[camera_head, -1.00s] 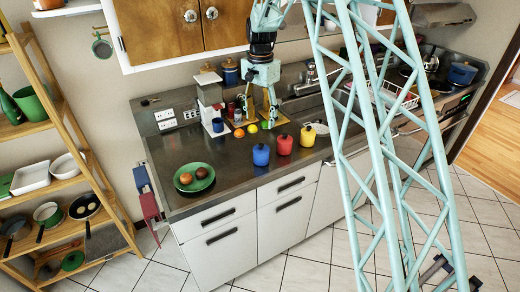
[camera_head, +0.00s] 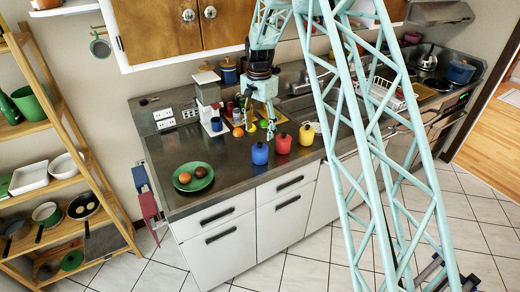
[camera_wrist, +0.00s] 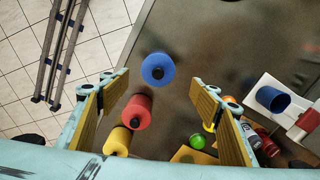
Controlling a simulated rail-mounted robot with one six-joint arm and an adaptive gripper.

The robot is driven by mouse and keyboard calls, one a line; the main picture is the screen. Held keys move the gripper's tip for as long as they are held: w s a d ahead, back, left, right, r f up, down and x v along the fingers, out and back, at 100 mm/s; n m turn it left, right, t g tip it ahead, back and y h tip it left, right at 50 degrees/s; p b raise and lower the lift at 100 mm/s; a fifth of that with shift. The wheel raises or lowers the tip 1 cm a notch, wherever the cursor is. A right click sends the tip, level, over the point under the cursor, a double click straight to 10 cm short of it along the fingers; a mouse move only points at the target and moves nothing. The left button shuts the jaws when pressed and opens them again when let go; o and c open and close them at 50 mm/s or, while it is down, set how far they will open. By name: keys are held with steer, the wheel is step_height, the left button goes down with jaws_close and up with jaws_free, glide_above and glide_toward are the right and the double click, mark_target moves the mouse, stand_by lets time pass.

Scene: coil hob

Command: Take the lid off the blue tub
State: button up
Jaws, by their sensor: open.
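The blue tub (camera_head: 260,153) stands upright on the counter, its lid on with a dark knob on top. It also shows in the wrist view (camera_wrist: 157,69), seen from above, beyond and between my fingertips. My gripper (camera_head: 261,122) is open and empty, above the counter behind the blue and red tubs. In the wrist view my gripper (camera_wrist: 159,88) has its two yellow-padded fingers spread wide. A red tub (camera_head: 283,144) stands right of the blue one, and a yellow tub (camera_head: 306,135) right of that, both lidded. None is touched by my fingers.
A green plate (camera_head: 205,182) with two round brown items lies left of the blue tub. An orange (camera_head: 238,132) and a coffee machine with a blue cup (camera_head: 216,124) stand behind. A dish rack (camera_head: 385,95) is at the right. The counter front between plate and blue tub is clear.

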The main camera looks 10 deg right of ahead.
mark_target(260, 143)
steer(key=shift+f, duration=1.2)
steer(key=shift+f, duration=0.1)
steer(key=shift+s+d+f, duration=0.1)
steer(key=shift+s+f, duration=0.05)
steer(key=shift+f, duration=2.35)
steer(key=shift+c, duration=0.9)
steer(key=c, duration=0.7)
